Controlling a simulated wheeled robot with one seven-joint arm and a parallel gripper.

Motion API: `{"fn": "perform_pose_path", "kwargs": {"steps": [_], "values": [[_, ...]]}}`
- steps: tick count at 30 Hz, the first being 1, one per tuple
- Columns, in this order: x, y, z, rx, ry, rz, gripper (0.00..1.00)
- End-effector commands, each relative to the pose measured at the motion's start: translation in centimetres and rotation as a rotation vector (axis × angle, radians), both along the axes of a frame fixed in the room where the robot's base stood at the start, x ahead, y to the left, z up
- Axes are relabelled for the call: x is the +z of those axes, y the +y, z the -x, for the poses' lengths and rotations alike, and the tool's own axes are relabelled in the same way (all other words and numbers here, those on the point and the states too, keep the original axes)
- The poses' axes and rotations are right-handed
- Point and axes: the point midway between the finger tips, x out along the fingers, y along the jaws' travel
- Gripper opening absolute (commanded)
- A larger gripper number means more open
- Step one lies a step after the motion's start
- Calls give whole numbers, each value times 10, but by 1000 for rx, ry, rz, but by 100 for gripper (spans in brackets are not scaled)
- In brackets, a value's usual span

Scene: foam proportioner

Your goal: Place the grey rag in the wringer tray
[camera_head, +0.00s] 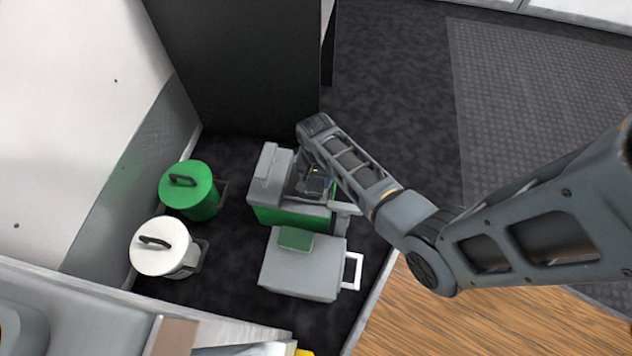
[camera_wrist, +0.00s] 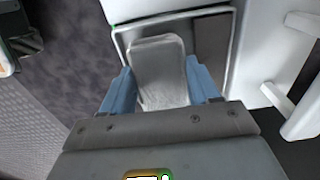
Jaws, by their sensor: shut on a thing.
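The grey rag (camera_wrist: 158,66) is a light grey, flat rounded rectangle in the wrist view. My gripper (camera_wrist: 159,82) has its blue fingers on both sides of the rag and is shut on it. The wringer tray (camera_wrist: 214,48) is a dark recess with a pale rim, around and below the rag in the picture. I cannot tell whether the rag touches the tray floor. In the head view my gripper (camera_head: 314,186) is over the top of the grey-and-green wringer unit (camera_head: 267,184), and the arm and gripper hide the rag.
A grey box (camera_head: 300,272) with a green block (camera_head: 296,239) on its lid and a white handle stands in front of the wringer unit. A green lidded bucket (camera_head: 189,188) and a white lidded bucket (camera_head: 160,247) stand at the left. A dark panel rises behind.

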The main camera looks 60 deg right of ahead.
Motion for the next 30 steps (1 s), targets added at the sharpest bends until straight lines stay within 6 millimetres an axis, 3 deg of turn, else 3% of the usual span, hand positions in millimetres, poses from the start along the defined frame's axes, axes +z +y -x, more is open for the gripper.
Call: {"fn": "perform_pose_path", "kwargs": {"steps": [2, 13, 14, 15, 22, 30], "values": [[-12, 0, 0, 0, 0, 0, 29], [-13, 0, 0, 0, 0, 0, 29], [-13, 0, 0, 0, 0, 0, 61], [-13, 0, 0, 0, 0, 1, 65], [-13, 0, 0, 1, -1, 0, 86], [-10, 0, -2, 2, -4, 0, 86]]}}
